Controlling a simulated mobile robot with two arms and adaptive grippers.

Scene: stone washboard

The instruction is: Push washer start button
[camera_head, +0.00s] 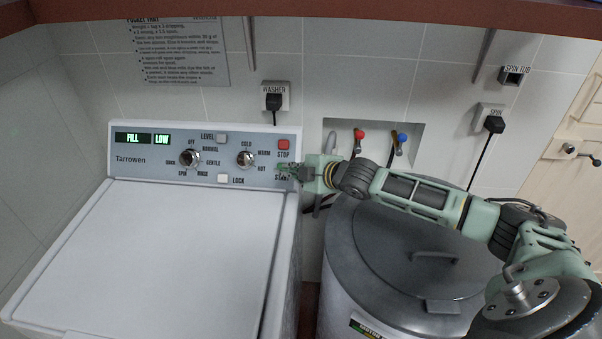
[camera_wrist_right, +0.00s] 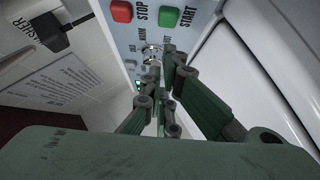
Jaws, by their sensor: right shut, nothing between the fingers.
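The washer (camera_head: 180,240) is white, with a blue-grey control panel (camera_head: 122,170) along its back. The green start button (camera_head: 283,167) is at the panel's right end, below the red stop button (camera_head: 283,145), and my right gripper partly covers it. In the right wrist view the green start button (camera_wrist_right: 168,17) and red stop button (camera_wrist_right: 121,11) show clearly. My right gripper (camera_head: 288,173) is shut and empty at the start button in the head view. In the wrist view its fingertips (camera_wrist_right: 168,60) appear just below the button; I cannot tell whether they touch. My left gripper is out of view.
A grey-lidded spin tub (camera_head: 430,250) stands right of the washer, under my right arm. Red (camera_head: 359,134) and blue (camera_head: 401,138) taps are in the wall recess behind. Knobs (camera_head: 245,159) and displays reading FILL and LOW (camera_head: 142,139) are on the panel.

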